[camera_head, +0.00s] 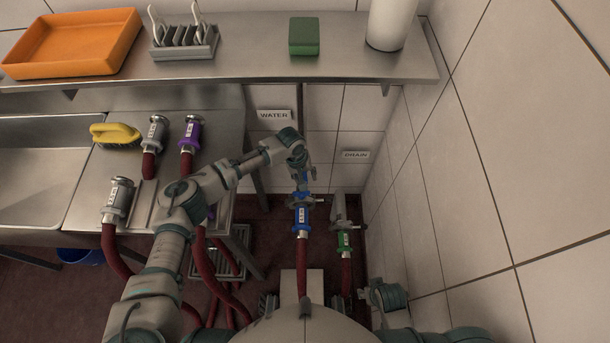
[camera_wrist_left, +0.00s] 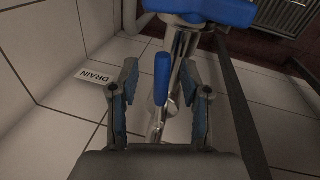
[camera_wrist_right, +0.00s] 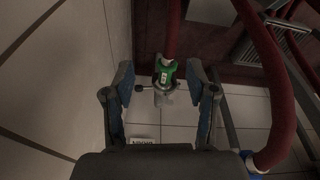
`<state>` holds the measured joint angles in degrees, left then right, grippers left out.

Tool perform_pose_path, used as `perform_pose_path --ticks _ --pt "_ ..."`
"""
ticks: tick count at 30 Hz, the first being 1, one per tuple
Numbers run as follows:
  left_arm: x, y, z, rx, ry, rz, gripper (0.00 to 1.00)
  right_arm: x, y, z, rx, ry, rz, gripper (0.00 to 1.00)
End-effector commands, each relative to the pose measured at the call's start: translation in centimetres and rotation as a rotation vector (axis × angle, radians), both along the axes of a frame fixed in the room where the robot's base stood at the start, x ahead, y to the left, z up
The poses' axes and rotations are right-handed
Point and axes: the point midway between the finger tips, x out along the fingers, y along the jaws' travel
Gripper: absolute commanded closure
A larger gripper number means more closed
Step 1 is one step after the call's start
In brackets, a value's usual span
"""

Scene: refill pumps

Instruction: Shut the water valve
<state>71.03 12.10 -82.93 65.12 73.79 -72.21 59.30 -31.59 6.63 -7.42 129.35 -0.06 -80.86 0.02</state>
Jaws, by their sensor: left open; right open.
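The water valve sits below the WATER sign (camera_head: 273,115), above a blue-banded coupling (camera_head: 302,216) on a red hose. Its blue lever handle (camera_wrist_left: 161,80) shows in the left wrist view, pointing between my left fingers. My left gripper (camera_wrist_left: 159,76) is open, with one finger on either side of the lever; I cannot tell if either touches it. In the head view the left gripper (camera_head: 303,172) partly hides the valve. My right gripper (camera_wrist_right: 161,77) is open and empty, facing the green-banded drain coupling (camera_wrist_right: 165,74), which appears beyond its fingers.
The green drain coupling (camera_head: 344,241) hangs close right of the water line, below the DRAIN sign (camera_head: 355,155). A tiled wall (camera_head: 480,150) closes off the right. A shelf (camera_head: 255,48) overhangs the back. Capped hoses stand on the steel counter (camera_head: 95,190) at left.

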Motion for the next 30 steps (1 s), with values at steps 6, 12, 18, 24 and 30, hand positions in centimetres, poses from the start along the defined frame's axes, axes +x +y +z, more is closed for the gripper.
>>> perform_pose_path --ticks 6,12,18,24,30 --pt "0.0 0.1 0.0 -0.001 0.0 0.0 0.68 0.1 0.0 -0.1 -0.001 0.003 0.0 0.43" --pt "0.0 0.0 0.0 0.0 0.001 0.001 1.0 0.1 0.0 -0.1 -0.001 0.003 0.0 0.43" --pt "0.0 0.0 0.0 0.0 0.001 0.002 1.0 0.1 0.0 0.0 0.0 0.001 0.0 0.43" --pt "-0.1 -0.2 0.2 -0.001 0.002 0.019 1.0 0.3 0.1 -1.6 0.001 0.005 0.002 0.43" --pt "-0.1 -0.8 0.4 -0.002 0.003 0.07 1.0 0.0 0.2 -5.6 -0.001 0.018 0.006 0.43"
